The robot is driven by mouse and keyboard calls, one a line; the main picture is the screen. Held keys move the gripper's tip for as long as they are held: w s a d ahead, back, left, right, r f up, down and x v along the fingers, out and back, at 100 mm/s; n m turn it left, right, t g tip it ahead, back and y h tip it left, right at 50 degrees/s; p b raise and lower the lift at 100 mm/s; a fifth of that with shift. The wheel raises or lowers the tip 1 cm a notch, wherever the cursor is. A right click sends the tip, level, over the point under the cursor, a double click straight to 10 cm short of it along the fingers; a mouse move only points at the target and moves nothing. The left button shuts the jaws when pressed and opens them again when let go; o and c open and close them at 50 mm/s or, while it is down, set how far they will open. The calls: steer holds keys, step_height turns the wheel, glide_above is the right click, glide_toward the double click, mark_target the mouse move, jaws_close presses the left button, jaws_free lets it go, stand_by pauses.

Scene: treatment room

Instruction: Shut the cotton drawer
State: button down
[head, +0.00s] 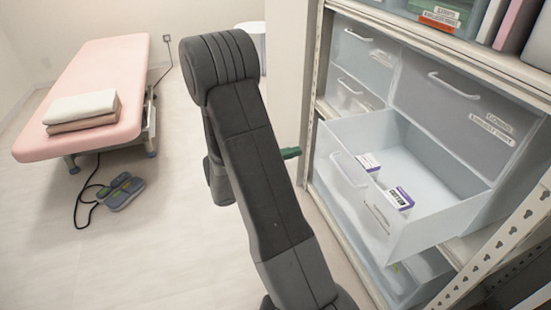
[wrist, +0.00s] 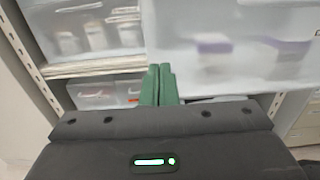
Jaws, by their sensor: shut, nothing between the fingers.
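A translucent drawer (head: 440,219) is pulled out of the shelving at the right of the head view. It has a white handle (head: 347,169) and a front label too small to read, so I cannot confirm that it is the cotton drawer. Two white and purple boxes (head: 398,198) lie in it. In the wrist view its cloudy front (wrist: 240,72) fills the upper right. My gripper (wrist: 160,84) is shut and empty, its green fingers together. In the head view the green fingers (head: 290,153) show beyond my arm, left of the drawer front, with a gap between.
Closed drawers (head: 455,95) sit above the open one, and another bin (head: 415,270) is below it. A perforated metal post (head: 505,235) stands at the right. A pink treatment bed (head: 95,70) and a grey foot pedal (head: 122,191) are at the left. The floor between is clear.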

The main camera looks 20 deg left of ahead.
mark_target(379, 131)
steer(key=shift+b+x, duration=0.55)
steer(key=shift+x, duration=2.15)
steer(key=p+x, duration=0.1)
steer(key=x, duration=2.2)
steer(key=shift+w+d+f, duration=0.1)
steer(key=shift+w+d, duration=0.05)
steer(key=shift+d, duration=0.15)
steer(key=shift+w+d, duration=0.15)
steer(key=shift+w+r, duration=0.1)
steer(key=shift+r, duration=0.2)
